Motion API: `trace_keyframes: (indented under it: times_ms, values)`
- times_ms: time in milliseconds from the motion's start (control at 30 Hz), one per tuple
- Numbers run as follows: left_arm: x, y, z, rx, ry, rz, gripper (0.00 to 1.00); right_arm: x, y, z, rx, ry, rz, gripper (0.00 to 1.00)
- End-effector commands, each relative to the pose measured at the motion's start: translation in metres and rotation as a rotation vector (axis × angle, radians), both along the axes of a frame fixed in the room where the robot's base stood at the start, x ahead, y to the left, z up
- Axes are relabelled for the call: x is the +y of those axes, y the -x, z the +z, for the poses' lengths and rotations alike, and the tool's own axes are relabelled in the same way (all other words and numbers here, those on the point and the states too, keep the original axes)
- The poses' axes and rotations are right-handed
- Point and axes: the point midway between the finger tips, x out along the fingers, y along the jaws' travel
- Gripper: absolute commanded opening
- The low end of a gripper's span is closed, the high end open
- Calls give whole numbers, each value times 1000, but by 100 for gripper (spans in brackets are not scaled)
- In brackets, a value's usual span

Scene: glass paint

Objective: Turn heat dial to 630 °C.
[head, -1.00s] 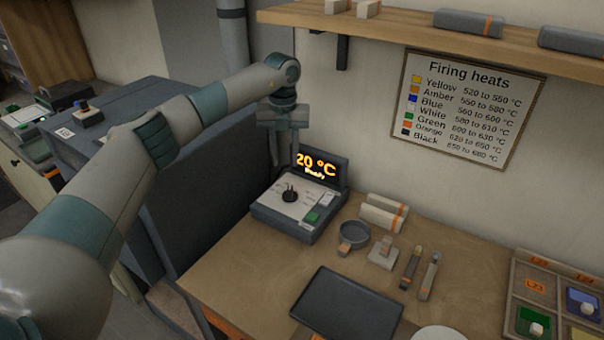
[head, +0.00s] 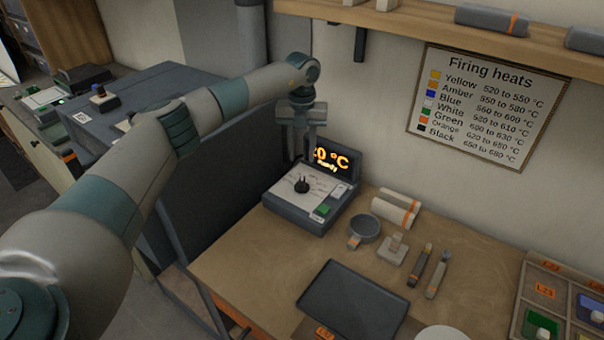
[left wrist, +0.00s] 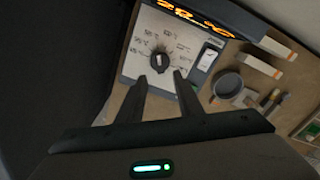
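The heat dial (head: 302,186) is a black knob on the white sloping face of the grey control box (head: 296,215). In the left wrist view the dial (left wrist: 160,61) has a pale pointer mark and temperature labels around it, too small to read surely. The box's display (head: 331,159) glows orange, reading "0 °C" and "Ready", partly hidden by my gripper. My left gripper (head: 301,158) points down above the dial; in the left wrist view its fingers (left wrist: 161,80) are apart, just short of the dial, with nothing between them. My right gripper is in neither view.
A green button (head: 323,210) and a white switch (head: 339,193) sit on the box. A round dish (head: 364,229), white blocks (head: 395,209) and a dark tray (head: 352,298) stand to the right. A firing heats chart (head: 484,108) hangs on the wall.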

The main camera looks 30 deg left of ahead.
Motion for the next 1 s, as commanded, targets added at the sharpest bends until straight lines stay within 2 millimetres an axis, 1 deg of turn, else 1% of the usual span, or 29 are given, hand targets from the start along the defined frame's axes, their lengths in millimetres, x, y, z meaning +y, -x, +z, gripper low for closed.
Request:
trace_keyframes:
  times_ms: [33, 200, 400, 500, 700, 1000]
  values:
    - [0, 1, -5, 5, -1, 1, 33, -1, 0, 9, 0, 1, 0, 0]
    - [0, 1, -32, 6, -1, 2, 33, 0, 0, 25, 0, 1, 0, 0]
    - [0, 1, -65, 4, -2, 2, 33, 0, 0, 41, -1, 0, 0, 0]
    - [-1, 0, -77, 3, 0, 1, 33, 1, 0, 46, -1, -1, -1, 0]
    - [0, 0, -92, 2, -1, 1, 33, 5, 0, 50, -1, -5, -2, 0]
    - [0, 0, -94, 0, -1, 0, 33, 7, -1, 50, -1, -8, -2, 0]
